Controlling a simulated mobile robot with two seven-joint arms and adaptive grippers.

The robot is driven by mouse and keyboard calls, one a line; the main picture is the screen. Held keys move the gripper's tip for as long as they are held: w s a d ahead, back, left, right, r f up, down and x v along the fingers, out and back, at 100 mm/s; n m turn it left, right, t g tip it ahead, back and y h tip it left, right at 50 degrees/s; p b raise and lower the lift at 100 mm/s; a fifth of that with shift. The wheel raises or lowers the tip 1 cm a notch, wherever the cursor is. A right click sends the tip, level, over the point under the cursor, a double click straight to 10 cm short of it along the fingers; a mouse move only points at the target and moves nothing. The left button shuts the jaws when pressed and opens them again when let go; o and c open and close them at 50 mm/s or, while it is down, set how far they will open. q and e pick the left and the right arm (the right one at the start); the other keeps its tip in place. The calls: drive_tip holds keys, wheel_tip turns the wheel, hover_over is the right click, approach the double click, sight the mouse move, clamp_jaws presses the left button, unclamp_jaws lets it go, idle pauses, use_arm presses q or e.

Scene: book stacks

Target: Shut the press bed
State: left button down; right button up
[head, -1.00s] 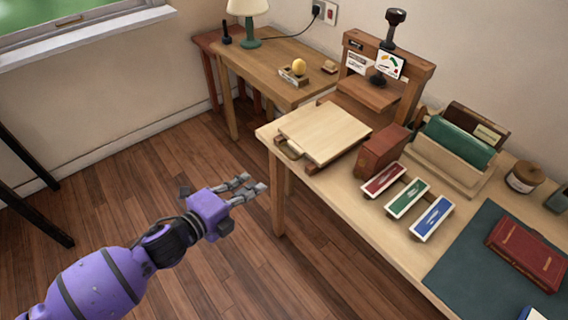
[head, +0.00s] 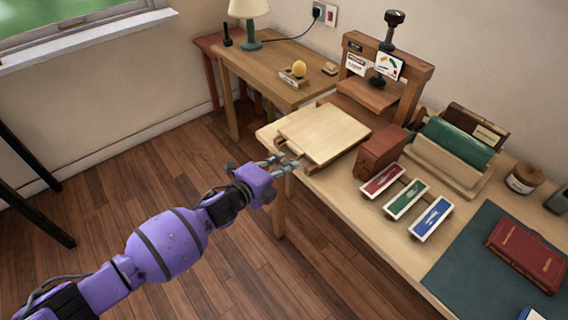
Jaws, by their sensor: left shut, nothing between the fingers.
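The press (head: 372,98) stands at the back of the long table, with a dark screw handle on top and a wooden upper board. Its pale press bed (head: 323,132) sticks out of the press towards the table's left front edge. The bed's front handle is mostly hidden behind my gripper. My left gripper (head: 289,162) is shut and empty, with its fingertips at the bed's front edge by the handle. I cannot tell whether they touch it. My right gripper is not in view.
A red-brown box (head: 381,153) stands close right of the bed. Red, green (head: 406,199) and blue trays lie nearer. A green mat (head: 490,270) with a red book (head: 526,253) is at right. A side table (head: 276,60) with a lamp stands behind.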

sight(309, 150)
use_arm(q)
drive_tip(key=w+d, duration=0.1)
drive_tip(key=d, duration=0.1)
drive_tip(key=w+d+b, duration=0.1)
drive_tip(key=w+d, duration=0.1)
drive_tip(key=w+d+b, duration=0.1)
drive_tip(key=w+d, duration=0.1)
drive_tip(key=d, duration=0.1)
drive_tip(key=shift+w+d+f, duration=0.1)
drive_tip(key=shift+f, duration=0.05)
drive_tip(key=shift+w+d, duration=0.25)
drive_tip(key=shift+d, duration=0.15)
drive_tip(key=shift+r, duration=0.2)
drive_tip(key=shift+a, duration=0.1)
